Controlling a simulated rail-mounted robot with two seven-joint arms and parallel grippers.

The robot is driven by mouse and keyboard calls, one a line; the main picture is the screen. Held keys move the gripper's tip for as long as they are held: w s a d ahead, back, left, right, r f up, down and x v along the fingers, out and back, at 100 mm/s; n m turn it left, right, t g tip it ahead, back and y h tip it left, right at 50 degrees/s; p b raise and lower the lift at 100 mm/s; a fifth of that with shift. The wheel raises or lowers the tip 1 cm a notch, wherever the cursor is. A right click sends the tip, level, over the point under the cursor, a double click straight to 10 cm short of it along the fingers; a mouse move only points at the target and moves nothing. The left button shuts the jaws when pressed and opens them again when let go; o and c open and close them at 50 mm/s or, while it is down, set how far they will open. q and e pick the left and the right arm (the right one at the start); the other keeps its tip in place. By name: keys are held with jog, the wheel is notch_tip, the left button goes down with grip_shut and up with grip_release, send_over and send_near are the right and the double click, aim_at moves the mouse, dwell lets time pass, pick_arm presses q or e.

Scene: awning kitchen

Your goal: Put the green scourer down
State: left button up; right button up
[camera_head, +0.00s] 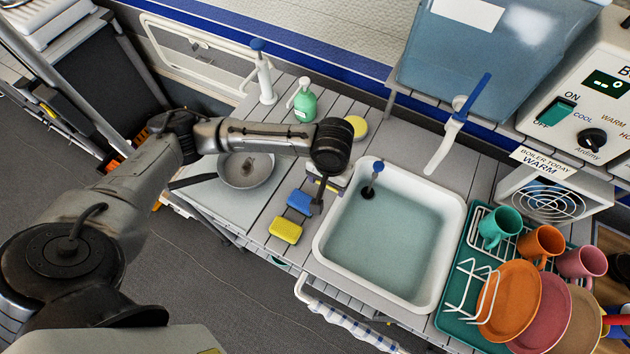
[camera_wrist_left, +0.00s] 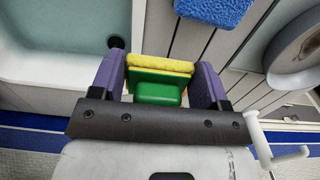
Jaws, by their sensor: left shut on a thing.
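The green scourer (camera_wrist_left: 158,91) sits between the two purple fingers of my left gripper (camera_wrist_left: 160,72) in the left wrist view. A yellow spongy layer (camera_wrist_left: 160,63) lies along its far edge; I cannot tell whether it is part of the scourer. In the head view my left gripper (camera_head: 318,196) is low over the counter, at the left side of the sink, beside a blue sponge (camera_head: 300,201). The scourer is mostly hidden there by the arm. The blue sponge also shows in the left wrist view (camera_wrist_left: 214,10), apart from the fingers. My right gripper is out of view.
A yellow sponge (camera_head: 285,231) lies at the counter's front edge. The water-filled sink (camera_head: 452,205) is to the right. A pan (camera_head: 246,171) is to the left; a green soap bottle (camera_head: 304,104) and a round yellow thing (camera_head: 357,127) are behind. Slatted counter between pan and sponges is bare.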

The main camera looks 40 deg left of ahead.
pick_arm(q)
jog(key=b, duration=0.1)
send_over(315, 185)
notch_tip(315, 185, down, 3)
jog(key=shift+f, duration=0.1)
jog(key=shift+f+b, duration=0.75)
jog(key=shift+f, duration=1.25)
jog(key=o, duration=0.8)
jog(key=shift+f, duration=0.1)
jog(key=shift+o, duration=0.5)
